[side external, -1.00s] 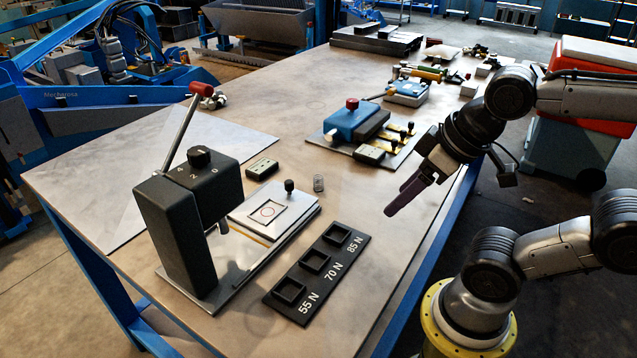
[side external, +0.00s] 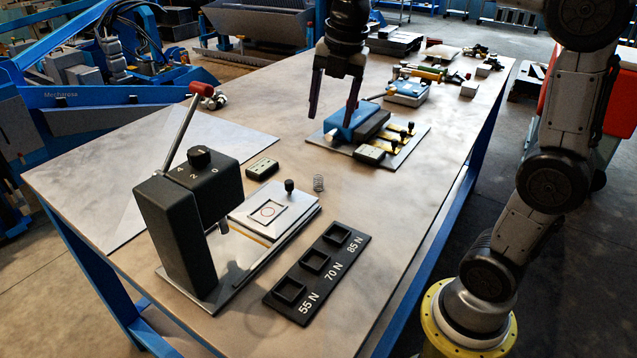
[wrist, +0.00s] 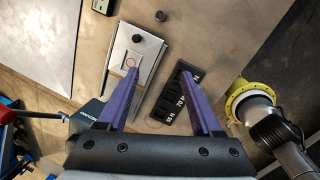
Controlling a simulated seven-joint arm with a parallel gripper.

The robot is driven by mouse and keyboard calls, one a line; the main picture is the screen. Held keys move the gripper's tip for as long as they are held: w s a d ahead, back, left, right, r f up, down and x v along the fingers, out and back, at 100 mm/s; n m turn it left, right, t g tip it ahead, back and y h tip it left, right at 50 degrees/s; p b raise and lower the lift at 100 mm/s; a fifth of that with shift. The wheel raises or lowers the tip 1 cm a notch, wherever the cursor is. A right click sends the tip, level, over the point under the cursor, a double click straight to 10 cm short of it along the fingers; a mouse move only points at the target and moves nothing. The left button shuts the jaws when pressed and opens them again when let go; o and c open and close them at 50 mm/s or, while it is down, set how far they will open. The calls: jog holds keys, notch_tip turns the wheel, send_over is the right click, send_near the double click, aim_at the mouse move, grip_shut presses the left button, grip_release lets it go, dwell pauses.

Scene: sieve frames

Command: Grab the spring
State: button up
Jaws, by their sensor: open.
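The spring (side external: 318,183) is a small metal coil standing upright on the table, just right of the plate with the black knob. In the wrist view a small dark round shape near the top edge looks like the spring (wrist: 160,16). My gripper (side external: 331,121) is open and empty, with two purple fingers pointing down. It is above the table, higher than the spring and apart from it. In the wrist view the open fingers (wrist: 155,72) show nothing held between them.
A black press (side external: 185,220) with a red-tipped lever stands at left. The knobbed plate (side external: 245,207) is beside the spring. A black tray (side external: 268,297) marked 55 N, 70 N, 85 N lies in front. A blue fixture (side external: 350,125) stands behind. Table around the spring is mostly clear.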

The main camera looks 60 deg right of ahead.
jog(key=w+d+f+g, duration=0.1)
jog(key=w+d+f, duration=0.3)
jog(key=w, duration=0.1)
jog(key=g, duration=0.1)
send_over(318, 177)
notch_tip(318, 177, down, 11)
jog(key=shift+s+f, duration=0.15)
jog(key=shift+f, duration=3.15)
grip_shut()
